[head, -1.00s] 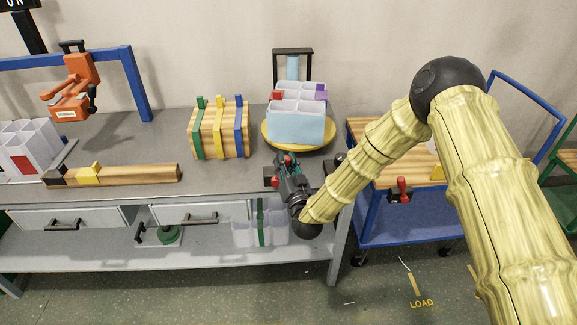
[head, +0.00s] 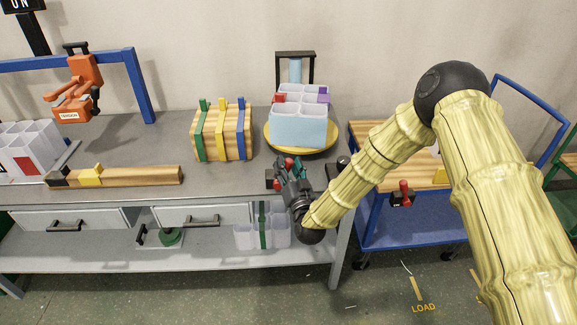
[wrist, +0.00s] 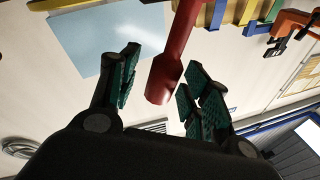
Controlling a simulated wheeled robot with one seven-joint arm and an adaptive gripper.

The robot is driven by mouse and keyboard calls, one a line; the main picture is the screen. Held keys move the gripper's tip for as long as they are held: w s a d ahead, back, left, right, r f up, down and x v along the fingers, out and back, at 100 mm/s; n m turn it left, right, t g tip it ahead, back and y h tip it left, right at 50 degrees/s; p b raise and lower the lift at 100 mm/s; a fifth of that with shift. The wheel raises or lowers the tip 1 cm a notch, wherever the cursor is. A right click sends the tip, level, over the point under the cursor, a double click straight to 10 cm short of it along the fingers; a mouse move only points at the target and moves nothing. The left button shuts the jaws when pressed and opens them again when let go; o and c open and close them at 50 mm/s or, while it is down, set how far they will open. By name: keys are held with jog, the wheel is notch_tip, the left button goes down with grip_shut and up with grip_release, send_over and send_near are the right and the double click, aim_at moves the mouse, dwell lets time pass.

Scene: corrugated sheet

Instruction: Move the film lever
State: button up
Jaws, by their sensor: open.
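A red lever handle (wrist: 172,58) with a thick rounded end shows in the wrist view, standing between my fingers. I take it to be the film lever. In the head view its red part (head: 289,162) shows at the front edge of the grey bench, below the yellow turntable (head: 272,142), partly hidden by my gripper. My gripper (head: 291,171) is open, with teal pads on both sides of the handle. In the wrist view my gripper (wrist: 160,92) has gaps beside the handle. The lever's base is mostly hidden.
A pale blue crate (head: 298,128) with compartments stands on the turntable. A strapped wood stack (head: 221,135) is to its left. A wooden beam (head: 140,175) lies further left. A blue cart (head: 420,225) stands right of the bench. The bench middle (head: 225,177) is clear.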

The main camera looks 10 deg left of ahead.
jog(key=v, duration=1.1)
jog(key=shift+s, duration=0.15)
jog(key=shift+d, duration=0.1)
jog(key=s+d+f+g+h, duration=0.2)
jog(key=s+d+f+g, duration=0.3)
jog(key=s+d+f, duration=0.45)
jog(key=s+d+f+g+h, duration=0.2)
jog(key=s+d+f+g, duration=0.35)
jog(key=f, duration=0.65)
jog(key=s+d+f+g+h, duration=0.1)
jog(key=s+d+g, duration=0.1)
jog(key=s+d, duration=0.3)
jog(key=s+d+f+g+h, duration=0.2)
jog(key=s+d, duration=0.3)
jog(key=s, duration=0.6)
jog(key=s+d+f+m+g+h, duration=0.1)
jog(key=s+d+g, duration=0.3)
jog(key=s, duration=0.5)
jog(key=shift+d+f+h, duration=0.2)
jog(key=shift+d+h, duration=0.1)
jog(key=shift+d, duration=0.55)
jog(key=shift+s, duration=0.1)
